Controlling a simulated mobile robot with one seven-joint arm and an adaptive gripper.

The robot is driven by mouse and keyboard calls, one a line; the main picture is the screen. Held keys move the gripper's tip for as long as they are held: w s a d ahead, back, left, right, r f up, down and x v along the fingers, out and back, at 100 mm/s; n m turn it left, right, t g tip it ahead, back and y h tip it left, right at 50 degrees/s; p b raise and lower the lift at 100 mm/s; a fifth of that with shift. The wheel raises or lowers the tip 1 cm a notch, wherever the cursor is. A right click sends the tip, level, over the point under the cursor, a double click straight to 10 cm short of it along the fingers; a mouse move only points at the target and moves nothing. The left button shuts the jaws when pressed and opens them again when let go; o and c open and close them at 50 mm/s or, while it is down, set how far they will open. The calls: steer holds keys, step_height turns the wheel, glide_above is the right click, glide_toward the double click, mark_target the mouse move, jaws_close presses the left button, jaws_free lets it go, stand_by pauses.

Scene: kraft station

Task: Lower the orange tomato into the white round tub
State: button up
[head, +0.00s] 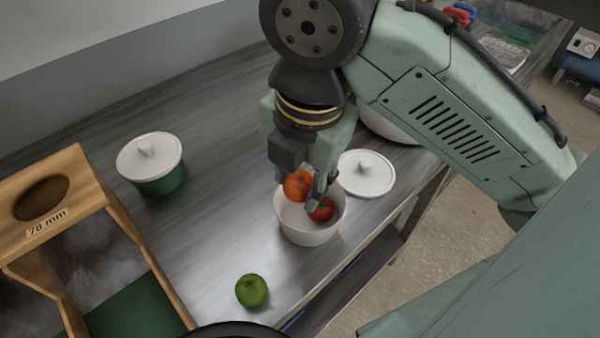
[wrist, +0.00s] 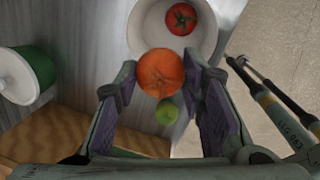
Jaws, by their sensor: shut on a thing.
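My gripper (head: 299,186) is shut on the orange tomato (head: 296,181), and the fingers hold it from both sides. In the wrist view the orange tomato (wrist: 160,73) sits between the two fingertips. The white round tub (head: 306,236) is open and stands under my gripper. In the head view the orange tomato overlaps the tub's upper left opening; its exact height over the rim is hard to tell. A red tomato (head: 322,210) lies inside the tub and also shows in the wrist view (wrist: 181,18). One fingertip partly covers it in the head view.
A white lid (head: 366,174) lies right of the tub. A green tomato (head: 251,290) lies in front. A green tub with a white lid (head: 149,158) stands left, near a wooden gauge stand (head: 62,170). The table's edge runs close on the tub's right.

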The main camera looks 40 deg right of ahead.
mark_target(300, 201)
steer(key=shift+f+b, duration=1.45)
steer(key=shift+f, duration=1.15)
steer(key=o, duration=1.1)
steer(key=r, duration=0.4)
steer(key=s+r, duration=0.1)
steer(key=r, duration=0.3)
steer(key=s+r, duration=0.1)
steer(key=r, duration=0.2)
steer(key=shift+a+r, duration=0.2)
steer(key=shift+r, duration=0.2)
